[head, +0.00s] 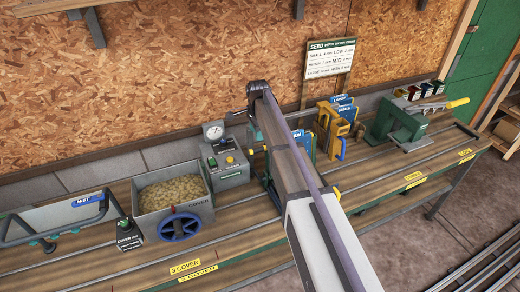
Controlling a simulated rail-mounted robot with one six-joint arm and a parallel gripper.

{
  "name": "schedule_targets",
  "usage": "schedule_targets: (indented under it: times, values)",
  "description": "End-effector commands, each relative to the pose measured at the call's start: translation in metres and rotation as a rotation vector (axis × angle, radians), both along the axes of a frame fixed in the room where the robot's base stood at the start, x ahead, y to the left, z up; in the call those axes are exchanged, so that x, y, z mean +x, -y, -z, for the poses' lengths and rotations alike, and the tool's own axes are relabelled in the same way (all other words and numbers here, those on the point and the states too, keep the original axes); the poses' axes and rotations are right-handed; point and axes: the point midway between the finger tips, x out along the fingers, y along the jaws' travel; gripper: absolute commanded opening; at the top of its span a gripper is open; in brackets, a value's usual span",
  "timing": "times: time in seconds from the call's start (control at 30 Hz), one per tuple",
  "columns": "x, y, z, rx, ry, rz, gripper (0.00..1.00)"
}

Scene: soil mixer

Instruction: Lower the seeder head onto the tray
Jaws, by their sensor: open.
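A green press-like machine (393,122) stands on the right part of the bench and looks like the seeder. A long lever with a yellow handle (457,103) sticks out from it to the right. A flat grey piece (411,143) sits low at its front; I cannot tell whether this is the tray. The seeder head cannot be told apart from the body at this size. My arm crosses the middle of the picture, its dark far joint above the bench, left of the machine. My gripper is not visible.
Left of the machine stand yellow holders with blue cards (343,111). Further left are a grey gauge box (225,163), a bin of tan granules (173,193) with a blue wheel (180,227), and a mist trough (55,222). Small coloured hoppers (426,88) stand behind the lever.

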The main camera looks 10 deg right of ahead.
Motion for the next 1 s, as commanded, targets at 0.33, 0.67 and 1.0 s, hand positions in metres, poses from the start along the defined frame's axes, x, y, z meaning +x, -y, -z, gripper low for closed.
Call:
schedule_targets:
  times: [0.33,0.67,1.0]
  values:
    - [0.001,0.0,0.085,0.0,0.0,-0.001,0.49]
    - [0.002,0.0,0.085,0.0,0.0,-0.002,0.49]
    - [0.002,0.0,0.085,0.0,0.0,-0.002,0.16]
